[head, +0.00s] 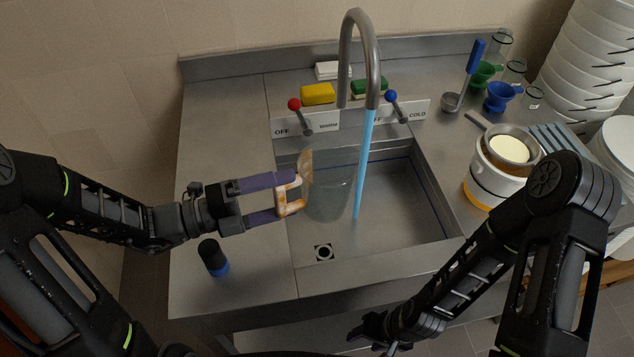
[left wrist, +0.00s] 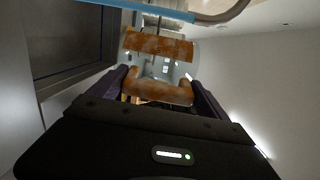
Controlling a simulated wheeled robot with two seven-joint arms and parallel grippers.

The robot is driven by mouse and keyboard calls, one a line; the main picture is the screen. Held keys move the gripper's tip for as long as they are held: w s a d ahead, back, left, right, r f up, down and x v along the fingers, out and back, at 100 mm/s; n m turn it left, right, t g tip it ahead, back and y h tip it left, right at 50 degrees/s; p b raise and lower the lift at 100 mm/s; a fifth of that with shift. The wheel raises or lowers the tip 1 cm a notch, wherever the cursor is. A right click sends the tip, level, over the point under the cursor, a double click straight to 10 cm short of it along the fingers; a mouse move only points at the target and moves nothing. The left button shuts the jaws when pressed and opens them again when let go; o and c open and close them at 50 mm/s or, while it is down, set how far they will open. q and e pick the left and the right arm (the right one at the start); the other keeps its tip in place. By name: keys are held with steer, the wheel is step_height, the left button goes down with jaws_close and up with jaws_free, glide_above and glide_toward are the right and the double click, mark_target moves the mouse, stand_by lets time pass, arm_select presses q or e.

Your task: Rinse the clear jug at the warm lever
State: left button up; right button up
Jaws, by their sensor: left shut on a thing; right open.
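The clear jug (head: 332,185) is held over the sink basin, just left of the blue water stream (head: 364,165). It has a brown-and-cream mottled handle, which also shows in the left wrist view (left wrist: 160,92). My left gripper (head: 284,199) is shut on this handle. The stream falls from the curved tap (head: 358,50) into the basin; I see no water entering the jug. The red-knobbed lever (head: 299,115) leans left above a label reading OFF on its left. The blue-knobbed lever (head: 396,106), by the COLD label, also leans left. My right gripper (head: 372,328) is open, low before the sink front.
The steel sink basin (head: 400,225) has a drain at front left. A dark bottle with a blue base (head: 214,258) stands on the left counter. Yellow (head: 318,94) and green sponges lie behind the levers.

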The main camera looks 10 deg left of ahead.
arm_select(q)
steer(key=shift+w+d, duration=0.1)
stand_by(0.3)
steer(key=shift+w+d+f, duration=0.15)
steer(key=shift+w+d, duration=0.05)
steer(key=shift+w, duration=0.5)
steer(key=w+d+f+b, duration=0.2)
steer(key=w+d+b, duration=0.2)
steer(key=w, duration=0.7)
steer(key=shift+w+d+f+b, duration=0.2)
steer(key=shift+w+b, duration=0.1)
